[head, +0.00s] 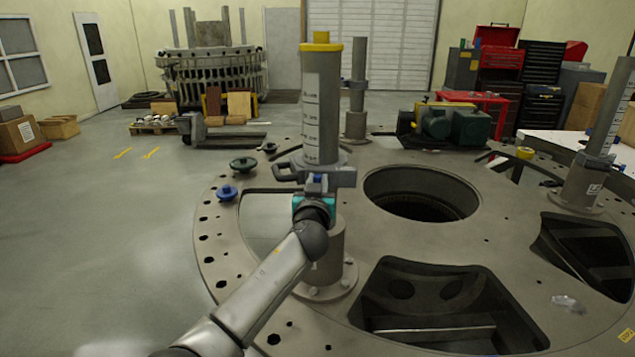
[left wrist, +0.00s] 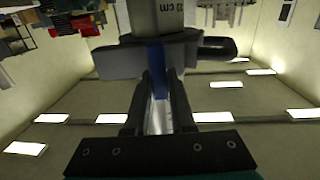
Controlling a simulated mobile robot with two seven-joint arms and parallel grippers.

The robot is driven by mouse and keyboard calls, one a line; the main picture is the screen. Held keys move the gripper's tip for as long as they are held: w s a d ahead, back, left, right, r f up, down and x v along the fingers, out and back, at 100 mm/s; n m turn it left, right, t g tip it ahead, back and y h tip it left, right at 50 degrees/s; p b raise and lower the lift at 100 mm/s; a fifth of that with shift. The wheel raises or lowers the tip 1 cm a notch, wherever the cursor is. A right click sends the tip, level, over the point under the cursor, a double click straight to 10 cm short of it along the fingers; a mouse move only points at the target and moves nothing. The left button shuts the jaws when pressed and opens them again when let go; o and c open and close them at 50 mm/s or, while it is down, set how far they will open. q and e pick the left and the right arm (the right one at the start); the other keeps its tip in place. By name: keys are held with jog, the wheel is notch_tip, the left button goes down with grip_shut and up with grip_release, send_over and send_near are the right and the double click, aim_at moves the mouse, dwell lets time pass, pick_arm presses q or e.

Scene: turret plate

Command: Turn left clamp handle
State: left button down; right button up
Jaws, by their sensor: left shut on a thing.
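A grey clamp (head: 290,168) with blocky arms sits around the near upright post (head: 322,105), which has a scale on it and a yellow cap. My left gripper (head: 318,186) is at the front of this clamp, just below its collar. In the left wrist view my left gripper (left wrist: 158,95) has its two dark fingers shut on the blue clamp handle (left wrist: 157,82), right under the clamp body (left wrist: 115,60). The fingers hide much of the handle. My right gripper is in neither view.
The post stands on a large round turret plate (head: 232,255) with a round hole and large openings. A green knob (head: 243,164) and a blue knob (head: 227,192) sit at its left rim. Other posts stand at the back (head: 356,90) and right (head: 600,140).

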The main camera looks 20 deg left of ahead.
pick_arm(q)
jog(key=shift+m, duration=0.3)
jog(key=m, duration=0.3)
jog(key=shift+d+f+m+b, duration=0.1)
jog(key=shift+d+m+b, duration=0.2)
jog(key=shift+b, duration=0.05)
jog(key=m, duration=0.4)
jog(key=f+m, duration=0.1)
jog(key=m, duration=0.4)
jog(key=d+m+p, duration=0.1)
jog(key=m, duration=0.3)
jog(key=shift+w+f+m, duration=0.15)
jog(key=shift+f+m, duration=0.05)
jog(key=shift+m, duration=0.1)
jog(key=shift+a, duration=0.1)
jog(key=c, duration=0.8)
grip_release()
jog(key=shift+o, duration=0.2)
